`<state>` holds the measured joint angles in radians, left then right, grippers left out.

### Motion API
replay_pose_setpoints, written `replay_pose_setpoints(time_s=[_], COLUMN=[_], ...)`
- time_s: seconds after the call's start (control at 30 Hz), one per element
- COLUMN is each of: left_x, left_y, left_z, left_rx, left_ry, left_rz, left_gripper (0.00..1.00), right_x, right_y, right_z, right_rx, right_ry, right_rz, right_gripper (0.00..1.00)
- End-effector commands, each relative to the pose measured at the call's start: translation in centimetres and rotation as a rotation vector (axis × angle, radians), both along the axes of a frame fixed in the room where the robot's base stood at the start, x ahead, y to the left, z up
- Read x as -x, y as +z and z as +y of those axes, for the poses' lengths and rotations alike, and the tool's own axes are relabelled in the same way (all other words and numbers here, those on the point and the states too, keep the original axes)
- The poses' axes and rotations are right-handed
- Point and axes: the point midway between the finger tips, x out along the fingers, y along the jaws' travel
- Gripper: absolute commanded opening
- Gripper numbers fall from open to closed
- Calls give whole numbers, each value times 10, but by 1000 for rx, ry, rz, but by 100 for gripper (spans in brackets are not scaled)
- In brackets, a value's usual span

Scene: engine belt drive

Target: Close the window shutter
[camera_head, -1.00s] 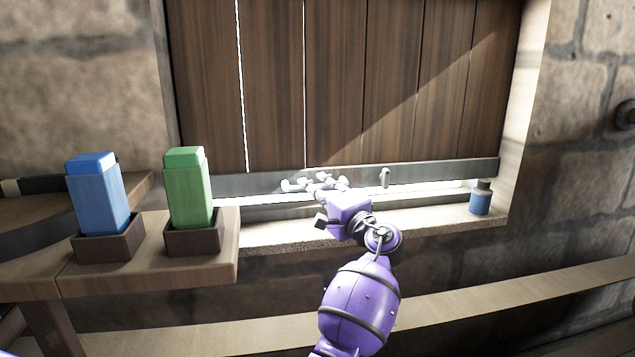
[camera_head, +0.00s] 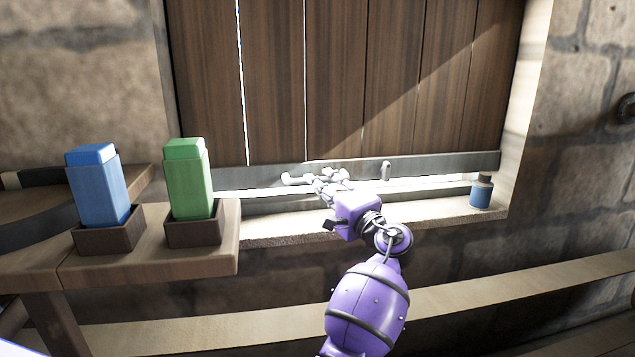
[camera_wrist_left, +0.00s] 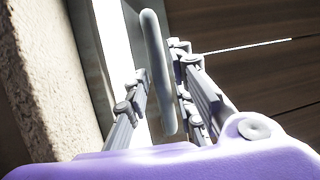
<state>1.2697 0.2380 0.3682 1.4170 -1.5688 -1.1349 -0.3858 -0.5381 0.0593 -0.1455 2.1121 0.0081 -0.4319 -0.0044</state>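The window shutter (camera_head: 335,70) is dark wooden planks with a grey metal bar (camera_head: 440,163) along its lower edge. Bright light shows in a strip between that bar and the sill. My left gripper (camera_head: 328,181) is at the bar, left of its middle. In the left wrist view a pale grey rounded handle (camera_wrist_left: 157,80) stands between the fingers of my left gripper (camera_wrist_left: 160,75). The fingertips are close on both sides of it; whether they press on it I cannot tell. My right gripper is not in view.
A blue jar (camera_head: 481,192) stands at the right end of the stone sill (camera_head: 420,216). At left, a wooden table (camera_head: 190,268) carries a blue block (camera_head: 98,190) and a green block (camera_head: 188,185) in dark holders. A small grey peg (camera_head: 386,171) is on the bar.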

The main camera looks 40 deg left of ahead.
Motion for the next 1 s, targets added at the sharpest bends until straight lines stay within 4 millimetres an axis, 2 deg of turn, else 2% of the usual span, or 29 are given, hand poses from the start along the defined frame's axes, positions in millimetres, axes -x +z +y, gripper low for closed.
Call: replay_pose_setpoints(time_s=[0.03, 0.2, 0.4, 0.6, 0.83, 1.0], left_x=[2, 14, 24, 28, 28, 28], left_y=[-3, -10, -15, -17, -17, -6], left_z=[-12, -47, -77, -88, -89, -92], left_rx=[2, 3, 2, 2, 1, 14], left_ry=[-5, -4, -3, -1, -1, -5], left_rz=[0, -1, 0, 0, 0, -4], left_gripper=[23, 23, 23, 23, 23, 2], right_x=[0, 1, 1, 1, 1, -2], right_y=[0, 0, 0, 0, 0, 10], right_z=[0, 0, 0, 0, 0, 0], right_rx=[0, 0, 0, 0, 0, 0], right_ry=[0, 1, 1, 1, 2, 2], right_rz=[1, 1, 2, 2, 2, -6], right_gripper=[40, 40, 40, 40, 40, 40])
